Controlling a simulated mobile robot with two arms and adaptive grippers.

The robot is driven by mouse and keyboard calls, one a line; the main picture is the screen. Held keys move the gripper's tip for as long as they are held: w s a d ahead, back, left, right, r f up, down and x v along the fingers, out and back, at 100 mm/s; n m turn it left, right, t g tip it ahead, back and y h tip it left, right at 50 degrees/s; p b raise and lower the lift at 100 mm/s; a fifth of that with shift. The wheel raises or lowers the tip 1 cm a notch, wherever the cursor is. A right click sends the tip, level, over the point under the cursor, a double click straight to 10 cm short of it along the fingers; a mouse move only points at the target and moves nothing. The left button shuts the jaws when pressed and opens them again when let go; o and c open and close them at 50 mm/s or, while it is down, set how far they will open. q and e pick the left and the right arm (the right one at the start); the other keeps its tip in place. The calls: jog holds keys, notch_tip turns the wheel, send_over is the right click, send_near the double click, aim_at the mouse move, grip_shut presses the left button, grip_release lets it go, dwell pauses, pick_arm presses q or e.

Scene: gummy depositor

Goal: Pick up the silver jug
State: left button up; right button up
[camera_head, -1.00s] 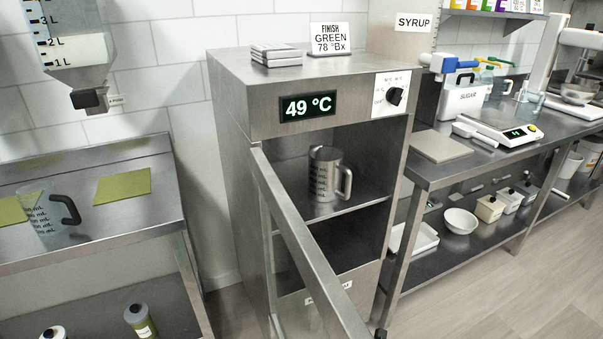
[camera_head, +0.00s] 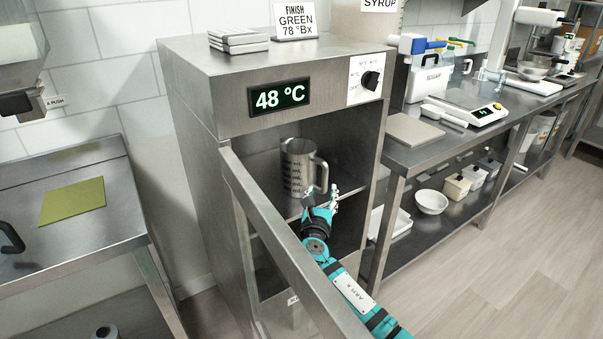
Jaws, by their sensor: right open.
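The silver jug (camera_head: 297,170) stands upright on the upper shelf inside the open steel warming cabinet (camera_head: 205,130). Its handle is on the right and dark mL marks run down its front. My right gripper (camera_head: 321,197) is open at the cabinet mouth, in front of the jug and just below its handle. The fingertips are small here, and I cannot tell whether they touch the handle. The gripper hides part of the shelf edge. My left gripper is not in view.
The cabinet door (camera_head: 285,250) stands open toward me, left of my right arm. A steel bench (camera_head: 65,240) with a green mat (camera_head: 72,201) is at left. The right-hand counter (camera_head: 440,150) holds a scale (camera_head: 478,113) and a sugar bin (camera_head: 428,82).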

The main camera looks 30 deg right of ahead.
aim_at(325, 181)
jog(key=x, duration=0.5)
jog(key=shift+d, duration=0.2)
grip_shut()
jog(key=shift+r, duration=0.2)
